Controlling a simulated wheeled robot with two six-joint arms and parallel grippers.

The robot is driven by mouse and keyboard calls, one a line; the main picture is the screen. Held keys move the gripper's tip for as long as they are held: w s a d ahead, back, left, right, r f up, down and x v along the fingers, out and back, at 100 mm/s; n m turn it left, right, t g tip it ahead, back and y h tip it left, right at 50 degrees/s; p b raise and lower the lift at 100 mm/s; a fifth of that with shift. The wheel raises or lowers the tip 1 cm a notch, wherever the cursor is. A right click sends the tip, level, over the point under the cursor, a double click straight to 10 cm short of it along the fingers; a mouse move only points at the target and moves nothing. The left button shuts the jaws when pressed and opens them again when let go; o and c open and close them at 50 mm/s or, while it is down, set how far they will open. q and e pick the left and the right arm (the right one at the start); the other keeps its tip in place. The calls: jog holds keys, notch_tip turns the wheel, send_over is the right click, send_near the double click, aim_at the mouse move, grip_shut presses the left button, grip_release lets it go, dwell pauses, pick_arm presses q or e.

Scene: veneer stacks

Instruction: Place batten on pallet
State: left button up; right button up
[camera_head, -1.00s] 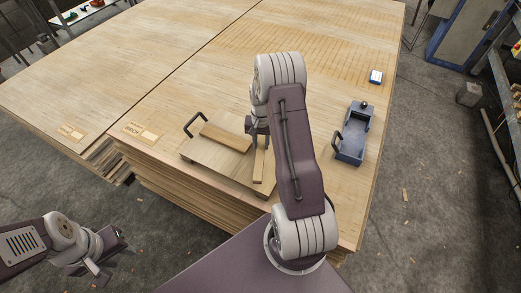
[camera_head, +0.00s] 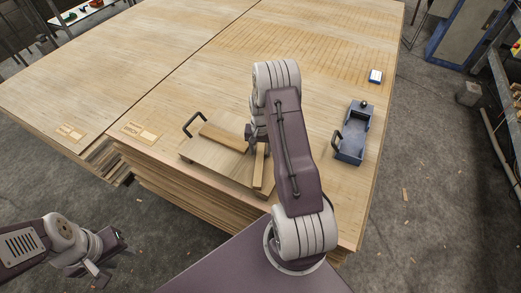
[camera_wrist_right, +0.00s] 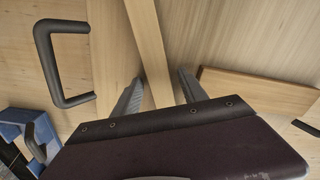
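The pallet (camera_head: 208,156) is a light wooden board with black handles, lying on the near end of the veneer stack. One batten (camera_head: 223,137) lies flat across its far part; it also shows at the right of the right wrist view (camera_wrist_right: 255,90). A second batten (camera_head: 260,166) lies near the pallet's right side, partly hidden by my right arm. My right gripper (camera_wrist_right: 158,85) is open above this second batten (camera_wrist_right: 148,45), which runs between its fingers with gaps visible on both sides. My left gripper (camera_head: 112,252) hangs over the floor at lower left, away from the stack; its opening is unclear.
A blue tool with a black handle (camera_head: 353,134) stands on the stack to the right of my right arm. A small blue and white box (camera_head: 376,77) lies farther back. A black handle (camera_wrist_right: 62,65) stands close to my right gripper. The far stack top is clear.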

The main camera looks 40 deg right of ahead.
aim_at(260, 151)
jog(key=shift+r, duration=0.2)
notch_tip(260, 151, up, 12)
jog(key=p, duration=0.1)
jog(key=s+a+r+n+p, duration=0.2)
jog(key=s+a+r+n, duration=0.2)
jog(key=s+a, duration=0.3)
jog(key=s+a+r+n+t+p, duration=0.1)
jog(key=s+a+r+n+p, duration=0.1)
jog(key=s+a, duration=0.5)
jog(key=shift+a+r+n, duration=0.9)
jog(key=shift+a+n, duration=0.1)
jog(key=shift+a, duration=1.15)
